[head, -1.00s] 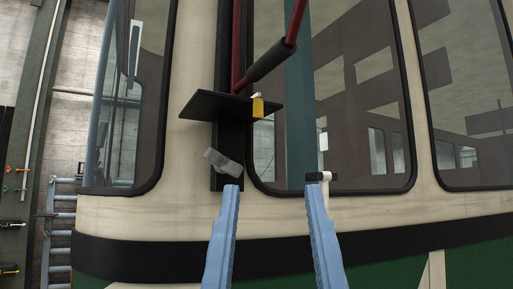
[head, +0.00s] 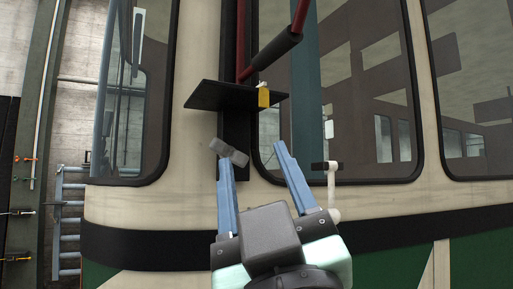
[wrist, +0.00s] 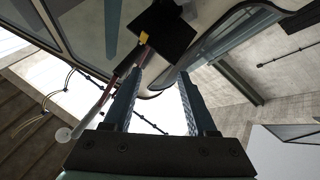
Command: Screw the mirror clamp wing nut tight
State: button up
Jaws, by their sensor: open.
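A black clamp plate (head: 215,96) sits on a dark upright post (head: 236,128) on the tram front, with a yellow tag (head: 263,98) at its right. A red mirror arm (head: 300,14) with a black sleeve rises above it. A small grey piece (head: 237,156), which looks like the wing nut, is below the plate. My gripper (head: 252,152) is open and empty below the plate. Its left fingertip appears close to the grey piece; contact cannot be told.
The cream tram body (head: 150,208) and its dark window (head: 350,110) stand close in front. A white lever (head: 332,188) with a black end is right of my gripper. A ladder (head: 72,215) and wall-hung tools (head: 20,211) are at the left.

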aim_at(232, 151)
jog(key=w+a+r+n+g+y+p, duration=0.1)
jog(key=w+n+g+p, duration=0.1)
jog(key=w, duration=0.4)
jog(key=w+a+r+n+g+y+p, duration=0.1)
jog(key=w+a+n+g+p, duration=0.1)
jog(key=w+n+g+p, duration=0.1)
jog(key=w+a+r+n+g+y+p, duration=0.1)
jog(key=w+n+p, duration=0.3)
jog(key=w, duration=0.5)
jog(key=shift+a+r+n+g+y, duration=0.4)
jog(key=shift+a+n+g, duration=0.4)
jog(key=shift+n, duration=0.3)
jog(key=shift+w+a+f, duration=0.1)
jog(key=shift+w+a, duration=0.1)
jog(key=shift+w, duration=0.15)
grip_shut()
